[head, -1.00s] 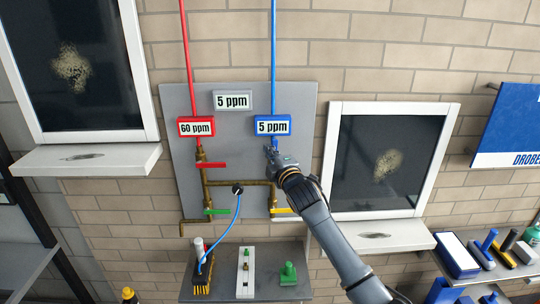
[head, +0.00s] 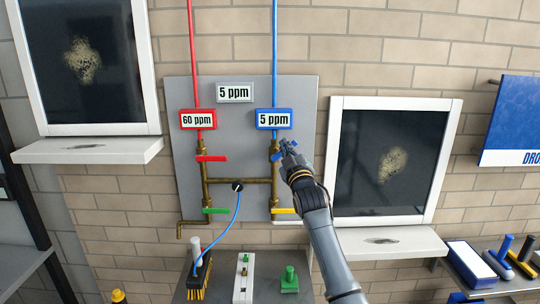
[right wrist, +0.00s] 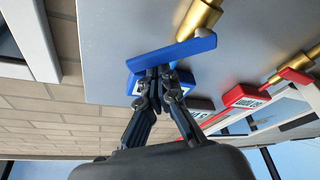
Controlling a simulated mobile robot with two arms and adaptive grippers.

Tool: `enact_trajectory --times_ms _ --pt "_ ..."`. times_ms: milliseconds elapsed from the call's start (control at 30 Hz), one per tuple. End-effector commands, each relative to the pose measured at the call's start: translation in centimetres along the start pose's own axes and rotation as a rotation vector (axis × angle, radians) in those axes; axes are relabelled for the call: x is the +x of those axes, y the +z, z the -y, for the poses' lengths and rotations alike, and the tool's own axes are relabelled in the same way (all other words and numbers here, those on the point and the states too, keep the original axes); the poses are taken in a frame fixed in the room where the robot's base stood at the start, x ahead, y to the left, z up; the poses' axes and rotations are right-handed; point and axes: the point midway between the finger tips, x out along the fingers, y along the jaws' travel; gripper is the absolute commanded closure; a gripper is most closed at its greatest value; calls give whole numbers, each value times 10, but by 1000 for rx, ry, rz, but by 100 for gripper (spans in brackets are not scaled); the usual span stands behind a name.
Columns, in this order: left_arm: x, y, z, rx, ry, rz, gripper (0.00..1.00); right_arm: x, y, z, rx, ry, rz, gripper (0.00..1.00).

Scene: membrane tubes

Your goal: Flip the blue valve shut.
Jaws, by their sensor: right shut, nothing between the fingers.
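The blue valve (head: 269,157) sits on the right brass pipe, just below the blue 5 ppm display (head: 274,119). Its lever lies at a slant to the pipe, its left end lower in the head view. In the right wrist view the blue lever (right wrist: 180,52) crosses the picture slantwise below the brass pipe. My right gripper (head: 287,148) is shut and empty at the lever's right part. In the right wrist view its fingertips (right wrist: 158,74) are right against or very near the lever; I cannot tell if they touch. My left gripper is out of view.
A red valve lever (head: 211,158) lies level on the left pipe, with a green lever (head: 216,210) below. A blue hose (head: 235,210) hangs from the centre. A window ledge (head: 390,242) stands to the right.

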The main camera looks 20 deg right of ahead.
Motion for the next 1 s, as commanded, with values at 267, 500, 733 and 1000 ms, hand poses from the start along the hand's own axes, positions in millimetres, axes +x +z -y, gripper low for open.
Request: enact_trajectory --times_ms 267,500,733,1000 --pt "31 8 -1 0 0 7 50 -6 16 1 253 88 -2 100" --pt "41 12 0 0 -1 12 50 -9 26 1 431 151 0 100" --pt "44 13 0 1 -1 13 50 -11 33 2 421 148 0 100" --pt "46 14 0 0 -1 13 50 -13 36 3 419 147 0 100"
